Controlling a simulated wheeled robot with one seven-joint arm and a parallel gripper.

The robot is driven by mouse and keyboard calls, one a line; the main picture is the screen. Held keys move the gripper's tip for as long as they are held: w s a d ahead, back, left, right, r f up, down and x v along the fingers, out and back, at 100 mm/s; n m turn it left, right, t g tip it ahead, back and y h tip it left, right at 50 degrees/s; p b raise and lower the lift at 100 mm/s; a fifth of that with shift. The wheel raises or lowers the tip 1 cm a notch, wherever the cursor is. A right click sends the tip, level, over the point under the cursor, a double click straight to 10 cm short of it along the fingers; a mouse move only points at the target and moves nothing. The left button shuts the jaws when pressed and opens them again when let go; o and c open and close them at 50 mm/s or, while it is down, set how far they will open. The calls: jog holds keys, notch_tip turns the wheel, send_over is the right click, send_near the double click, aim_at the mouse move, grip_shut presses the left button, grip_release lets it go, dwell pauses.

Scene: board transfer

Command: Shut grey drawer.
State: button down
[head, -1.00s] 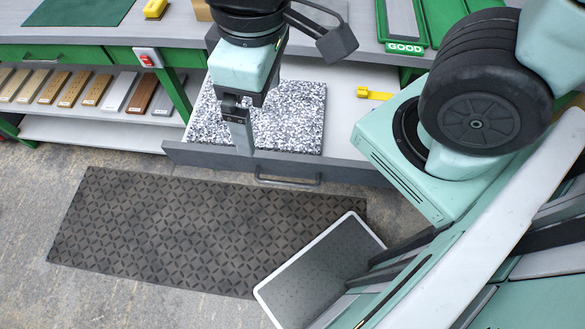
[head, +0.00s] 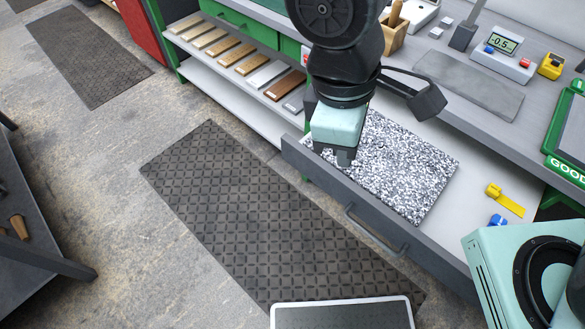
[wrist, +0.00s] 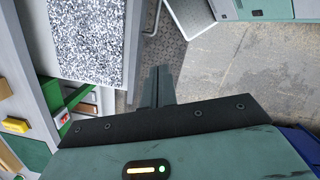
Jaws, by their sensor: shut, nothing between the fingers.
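The grey drawer (head: 325,182) stands open, pulled out from under the workbench. Its dark grey front carries a bar handle (head: 375,232). A black-and-white speckled slab (head: 400,170) lies inside it. My gripper (head: 345,160) is shut and empty, pointing down near the left part of the drawer front, left of the handle. In the wrist view my gripper's fingers (wrist: 158,82) lie together just beside the drawer's front edge (wrist: 133,45), on the floor side. I cannot tell whether they touch it.
A yellow item (head: 505,200) and a blue item (head: 497,220) lie in the drawer's right part. A patterned mat (head: 250,210) covers floor before the drawer. A shelf (head: 230,85) with several bars is to the left. A dark table (head: 30,260) stands at lower left.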

jog(key=w+a+f+n+t+h+b, duration=0.2)
jog(key=a+f+n+t+h, duration=0.15)
jog(key=a+f+n, duration=0.45)
jog(key=w+a+f+n+t+h+b, duration=0.1)
jog(key=w+a+f+n+t+h, duration=0.15)
jog(key=a+f+n+t, duration=0.4)
jog(key=m+g+y+p, duration=0.1)
jog(key=g+p, duration=0.2)
send_near(298, 165)
jog(key=s+f+x, duration=0.1)
jog(key=x, duration=0.4)
jog(key=shift+w+d+r, duration=0.15)
jog(key=shift+w+d, duration=0.05)
jog(key=shift+w, duration=0.5)
jog(key=w+d+b, duration=0.2)
jog(key=w+d, duration=0.9)
jog(key=w+d+b, duration=0.3)
jog(key=w+d, duration=0.9)
jog(key=shift+w+d, duration=0.2)
jog(key=shift+d, duration=0.05)
jog(key=shift+w+d+r, duration=0.1)
jog(key=shift+w+d, duration=0.1)
jog(key=shift+d, duration=0.05)
